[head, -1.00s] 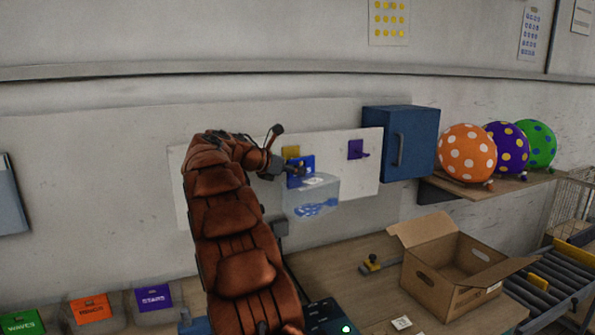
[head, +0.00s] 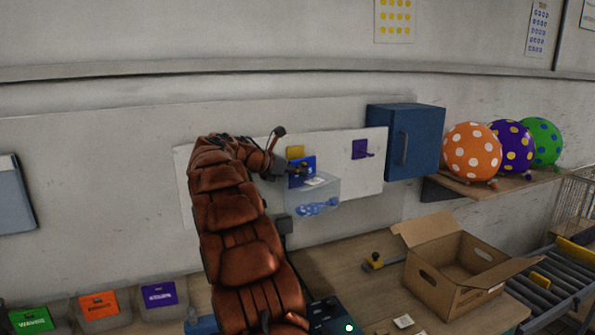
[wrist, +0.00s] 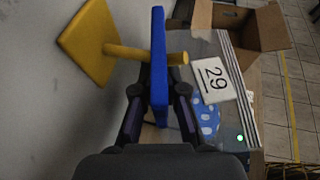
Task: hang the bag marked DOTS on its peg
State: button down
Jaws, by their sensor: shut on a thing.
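The held bag (head: 330,190) is clear, with a blue header card (head: 302,172), a white label and blue dotted contents low inside. In the wrist view the label reads 29 (wrist: 211,79) and the dotted contents (wrist: 208,117) show. The word DOTS is not legible. My gripper (wrist: 155,95) is shut on the blue card (wrist: 158,50), seen edge-on. The yellow peg (wrist: 125,51) sticks out from a yellow plate (wrist: 88,40); its tip (wrist: 178,59) shows beyond the card. The peg seems to pass through the card; the hole itself is hidden.
A purple peg (head: 361,149) is on the white board (head: 345,180) to the right. A blue cabinet (head: 415,140) stands beyond it. An open carton (head: 450,280) is on the bench (head: 365,300) below.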

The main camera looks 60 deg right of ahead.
jog(key=c, duration=1.2)
grip_release()
jog(key=shift+o, duration=0.2)
jog(key=shift+a, duration=0.1)
jog(key=v, duration=1.2)
